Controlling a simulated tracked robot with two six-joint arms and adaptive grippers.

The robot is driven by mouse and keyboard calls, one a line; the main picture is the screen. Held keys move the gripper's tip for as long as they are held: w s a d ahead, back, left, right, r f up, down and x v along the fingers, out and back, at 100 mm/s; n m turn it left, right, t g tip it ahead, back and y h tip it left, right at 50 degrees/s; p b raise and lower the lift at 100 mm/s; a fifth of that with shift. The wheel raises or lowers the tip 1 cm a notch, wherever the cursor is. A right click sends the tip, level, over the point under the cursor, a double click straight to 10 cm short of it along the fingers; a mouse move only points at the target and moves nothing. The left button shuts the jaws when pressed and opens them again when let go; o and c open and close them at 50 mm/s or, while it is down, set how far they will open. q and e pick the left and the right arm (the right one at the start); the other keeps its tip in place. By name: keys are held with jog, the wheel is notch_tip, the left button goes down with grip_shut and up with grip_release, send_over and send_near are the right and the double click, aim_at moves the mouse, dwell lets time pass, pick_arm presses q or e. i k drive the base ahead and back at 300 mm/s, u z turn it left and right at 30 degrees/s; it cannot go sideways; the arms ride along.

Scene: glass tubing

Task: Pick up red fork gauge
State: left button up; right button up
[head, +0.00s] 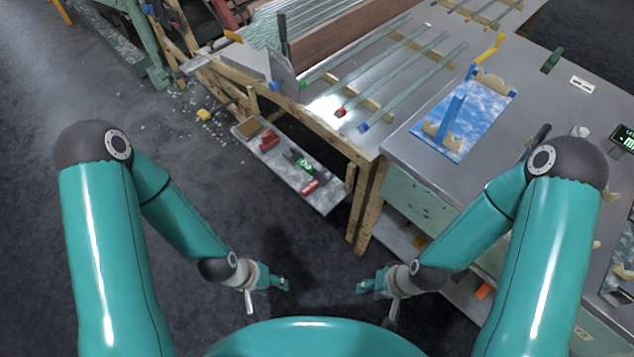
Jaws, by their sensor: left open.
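A red piece (268,141) lies on the grey low shelf (328,203) below the workbench; it may be the red fork gauge, but it is too small to be sure. A green piece (304,164) and a second, flat red piece with pale marks (310,187) lie nearer the shelf's front end. My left gripper (272,294) is open and empty over the dark floor, well short of the shelf. My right gripper (377,294) is to its right, apart from everything; its fingers are too small to judge.
Glass tubes with coloured ends (385,75) lie on wooden strips on the metal bench. A blue-and-white board (462,115) with a blue upright piece is at the right. Wooden legs (369,205) stand right of the shelf. Floor to the left is mostly free, with scattered shards (185,130).

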aim_at(318, 180)
jog(key=u, duration=1.15)
jog(key=i, duration=0.15)
jog(key=z, duration=2.6)
jog(key=i, duration=0.15)
jog(key=z, duration=1.4)
jog(key=k, duration=1.4)
jog(key=z, duration=1.4)
jog(key=i, duration=0.1)
jog(key=u, duration=3)
jog(key=i, duration=0.8)
